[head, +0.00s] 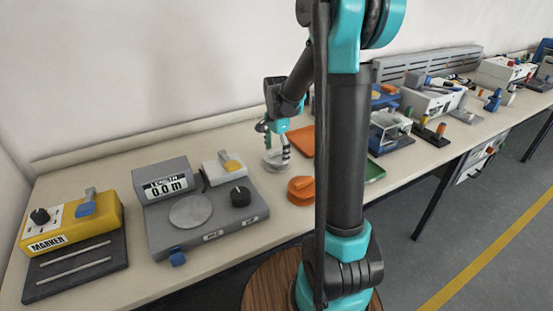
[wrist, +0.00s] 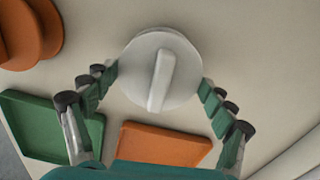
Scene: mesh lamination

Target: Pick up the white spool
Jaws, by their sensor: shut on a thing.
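The white spool (wrist: 138,86) is a round white disc with a raised bar across its top. It sits in the middle of the wrist view, between the two green fingers of my gripper (wrist: 160,88), which is shut on its rim from both sides. In the head view the white spool (head: 276,158) is small and partly covered by my gripper (head: 277,152), over the back part of the bench. I cannot tell whether the spool touches the bench top.
An orange spool (head: 301,190) stands in front and to the right. An orange tray (wrist: 165,144) and a green tray (wrist: 50,125) lie near the gripper. A grey length-measuring device (head: 205,212) and a yellow marker box (head: 70,222) stand to the left. Bench behind the spool is clear.

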